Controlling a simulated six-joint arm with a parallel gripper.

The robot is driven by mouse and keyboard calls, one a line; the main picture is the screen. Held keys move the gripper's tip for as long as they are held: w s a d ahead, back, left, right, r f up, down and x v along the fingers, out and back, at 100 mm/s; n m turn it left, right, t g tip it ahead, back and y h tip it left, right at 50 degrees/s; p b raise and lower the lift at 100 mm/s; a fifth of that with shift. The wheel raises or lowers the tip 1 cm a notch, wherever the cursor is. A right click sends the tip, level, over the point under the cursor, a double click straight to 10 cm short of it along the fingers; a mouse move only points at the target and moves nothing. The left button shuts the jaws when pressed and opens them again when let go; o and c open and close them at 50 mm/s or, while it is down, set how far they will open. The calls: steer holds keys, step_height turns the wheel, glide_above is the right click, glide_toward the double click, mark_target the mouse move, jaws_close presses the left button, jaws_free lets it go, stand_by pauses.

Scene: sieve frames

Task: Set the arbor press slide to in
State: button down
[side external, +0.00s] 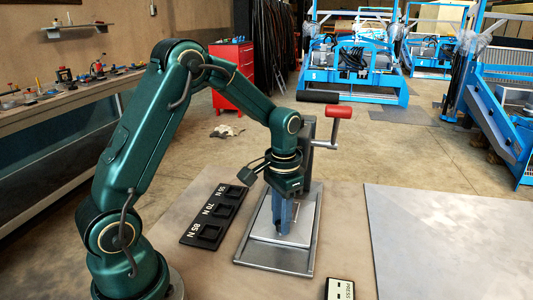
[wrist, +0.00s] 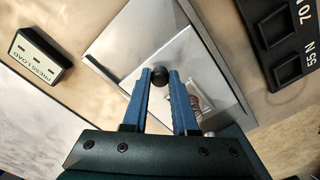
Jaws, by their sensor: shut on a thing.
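The arbor press (side external: 309,130) stands on the table with a grey column, and its metal base tray (side external: 273,266) extends toward the camera. A flat silver slide plate (side external: 298,236) lies on the base. It also shows in the wrist view (wrist: 122,48). A round black knob (wrist: 159,76) stands on the slide. My gripper (side external: 281,232) points down over the slide, with its blue fingers shut on the knob, one on each side. In the side view the knob is hidden by the fingers.
A red-handled lever (side external: 339,112) sticks out at the press's upper right. A black panel (side external: 214,214) with several recesses marked in N lies left of the press. A PRESS LOAD box (side external: 340,289) lies at front right. A pale grey plate (side external: 450,235) covers the right side.

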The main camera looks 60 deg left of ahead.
steer(key=shift+w+a, duration=0.3)
steer(key=shift+w, duration=0.05)
steer(key=c, duration=0.7)
jaws_free()
steer(key=shift+r, duration=0.1)
steer(key=shift+r, duration=2.5)
